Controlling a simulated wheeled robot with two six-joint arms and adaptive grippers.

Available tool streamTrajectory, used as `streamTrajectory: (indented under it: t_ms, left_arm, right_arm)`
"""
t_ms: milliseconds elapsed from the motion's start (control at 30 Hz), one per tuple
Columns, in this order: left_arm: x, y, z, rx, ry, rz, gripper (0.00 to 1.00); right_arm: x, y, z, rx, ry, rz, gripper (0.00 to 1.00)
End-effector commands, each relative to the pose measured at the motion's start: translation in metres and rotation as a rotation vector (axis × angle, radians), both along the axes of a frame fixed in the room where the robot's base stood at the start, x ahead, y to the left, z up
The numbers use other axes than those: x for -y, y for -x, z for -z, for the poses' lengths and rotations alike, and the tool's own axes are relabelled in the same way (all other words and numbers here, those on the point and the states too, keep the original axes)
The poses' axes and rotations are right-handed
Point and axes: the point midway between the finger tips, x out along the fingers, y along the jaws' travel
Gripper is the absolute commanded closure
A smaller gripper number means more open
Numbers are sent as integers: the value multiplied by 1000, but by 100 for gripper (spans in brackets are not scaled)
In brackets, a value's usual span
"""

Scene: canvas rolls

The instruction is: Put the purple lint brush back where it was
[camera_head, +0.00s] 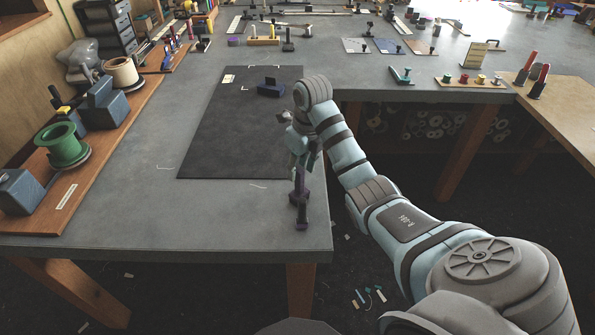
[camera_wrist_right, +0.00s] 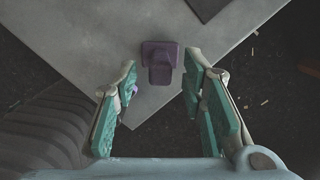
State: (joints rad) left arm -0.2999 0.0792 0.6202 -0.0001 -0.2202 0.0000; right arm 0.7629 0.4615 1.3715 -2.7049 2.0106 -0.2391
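The purple lint brush (camera_head: 301,203) is at the near right corner of the grey table, just below my right gripper in the head view. In the right wrist view a purple block-like part (camera_wrist_right: 160,65) lies beyond the fingertips, between the lines of the two fingers. A small purple bit also shows beside the left finger in that view. My right gripper (camera_head: 304,155) is open, with a gap between its green finger pads (camera_wrist_right: 165,95). I cannot tell whether it touches the brush. My left gripper is not in view.
A black mat (camera_head: 225,140) with a dark blue block (camera_head: 271,88) lies behind the gripper. A wooden board (camera_head: 95,150) with spools stands at the left. The table's front and right edges are close to the brush. Bare grey table lies left of it.

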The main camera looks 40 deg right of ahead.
Motion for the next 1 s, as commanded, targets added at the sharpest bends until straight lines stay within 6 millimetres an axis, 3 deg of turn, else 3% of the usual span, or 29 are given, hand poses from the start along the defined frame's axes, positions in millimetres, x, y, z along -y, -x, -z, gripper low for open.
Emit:
streamTrajectory:
  t_ms: [33,133,267,900,1000]
  left_arm:
    - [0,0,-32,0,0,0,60]
    - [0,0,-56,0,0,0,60]
    - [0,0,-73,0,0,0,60]
    - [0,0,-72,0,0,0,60]
    - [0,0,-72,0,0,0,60]
  right_arm:
    - [1,1,-32,1,2,0,62]
    - [1,5,-53,1,1,-1,62]
    - [2,7,-68,1,1,0,62]
    - [1,8,-66,4,-1,-1,62]
    - [-15,-3,-61,71,-45,-36,62]
